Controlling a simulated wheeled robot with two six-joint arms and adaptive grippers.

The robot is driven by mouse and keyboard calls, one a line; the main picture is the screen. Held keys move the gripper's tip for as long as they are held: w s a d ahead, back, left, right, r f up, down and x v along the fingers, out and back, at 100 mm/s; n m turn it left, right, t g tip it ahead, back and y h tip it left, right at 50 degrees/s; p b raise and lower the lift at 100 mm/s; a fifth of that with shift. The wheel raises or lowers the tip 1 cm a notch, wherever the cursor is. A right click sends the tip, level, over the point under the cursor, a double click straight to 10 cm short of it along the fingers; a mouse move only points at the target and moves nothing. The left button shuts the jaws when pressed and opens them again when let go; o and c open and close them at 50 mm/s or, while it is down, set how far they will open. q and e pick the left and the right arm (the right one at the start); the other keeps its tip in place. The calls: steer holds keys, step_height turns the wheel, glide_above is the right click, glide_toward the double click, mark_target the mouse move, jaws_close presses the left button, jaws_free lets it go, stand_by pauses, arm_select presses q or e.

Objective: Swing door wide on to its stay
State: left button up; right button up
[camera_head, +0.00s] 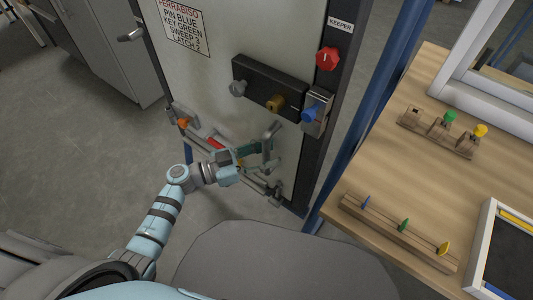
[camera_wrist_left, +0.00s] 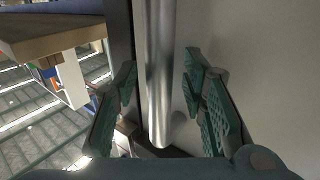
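The door (camera_head: 215,60) is a pale grey panel with a printed notice (camera_head: 186,25) and a dark right edge. A black lock box (camera_head: 262,85) on it carries a grey knob and a brass knob (camera_head: 275,103), with a blue knob (camera_head: 311,113) to the right. My left gripper (camera_head: 262,158) is at the metal pull handle (camera_head: 272,130) below the box. In the left wrist view, its green fingers (camera_wrist_left: 163,108) are open on either side of the bar (camera_wrist_left: 159,70), with visible gaps. I cannot make out the stay. My right gripper is not in view.
A red knob (camera_head: 326,58) sits under the KEEPER label (camera_head: 340,25). A blue post (camera_head: 370,95) stands right of the door. A wooden table (camera_head: 385,165) with peg racks fills the right. Grey cabinets (camera_head: 115,50) stand at the left. Floor left of the door is clear.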

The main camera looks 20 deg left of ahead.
arm_select(q)
steer(key=shift+c, duration=0.4)
jaws_close()
